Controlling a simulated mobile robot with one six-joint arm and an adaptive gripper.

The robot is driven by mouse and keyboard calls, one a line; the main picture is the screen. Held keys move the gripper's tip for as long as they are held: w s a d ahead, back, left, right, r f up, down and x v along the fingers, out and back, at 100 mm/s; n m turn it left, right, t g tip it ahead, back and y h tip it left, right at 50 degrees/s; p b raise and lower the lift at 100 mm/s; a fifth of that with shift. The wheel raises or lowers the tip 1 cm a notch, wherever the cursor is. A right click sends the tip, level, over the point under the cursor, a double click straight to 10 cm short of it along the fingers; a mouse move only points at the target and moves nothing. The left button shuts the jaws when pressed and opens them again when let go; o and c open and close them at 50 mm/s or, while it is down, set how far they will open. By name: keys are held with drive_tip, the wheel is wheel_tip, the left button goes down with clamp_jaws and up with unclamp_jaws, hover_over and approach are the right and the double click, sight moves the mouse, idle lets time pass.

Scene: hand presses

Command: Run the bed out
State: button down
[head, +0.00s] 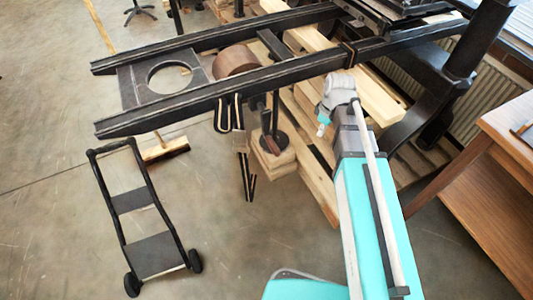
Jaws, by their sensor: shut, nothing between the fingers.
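The hand press has two long black rails (220,96) reaching out to the left, with a dark plate with a round hole between them near their free end. A brown drum (236,61) sits between the rails. A dark flat bed (395,12) appears at the top right end of the rails, cut off by the picture edge. Below the near rail a dark crank with a brown handle (271,146) seems to hang; details are small. My gripper (321,129) is shut and empty, pointing down right of the crank and apart from it.
A black hand truck (146,210) stands on the floor at the left. Pale timber beams (313,190) lie under the press. A wooden table (505,180) is at the right, near a radiator (432,90).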

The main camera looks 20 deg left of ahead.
drive_tip(key=a+f+n+b, duration=0.3)
drive_tip(key=a+n, duration=0.3)
drive_tip(key=a, duration=0.4)
drive_tip(key=s+a+f+n+b, duration=0.1)
drive_tip(key=a+f+n+b, duration=0.3)
drive_tip(key=a, duration=0.6)
drive_tip(key=shift+s+a+f+n+g+y, duration=0.2)
drive_tip(key=shift+f+n+g+y, duration=0.15)
drive_tip(key=shift+f+n, duration=0.55)
drive_tip(key=shift+b, duration=0.35)
wheel_tip(320, 180, down, 10)
drive_tip(key=s+a+b, duration=0.1)
drive_tip(key=b, duration=0.9)
drive_tip(key=shift+w+d+r+p, duration=0.25)
drive_tip(key=shift+w+d+r, duration=0.05)
drive_tip(key=shift+w+d, duration=0.35)
drive_tip(key=shift+w+d+r+p, duration=0.25)
drive_tip(key=shift+w+d+r, duration=0.05)
drive_tip(key=shift+w+d, duration=0.35)
drive_tip(key=shift+w+d, duration=0.1)
drive_tip(key=shift+d, duration=0.05)
drive_tip(key=shift+d, duration=0.1)
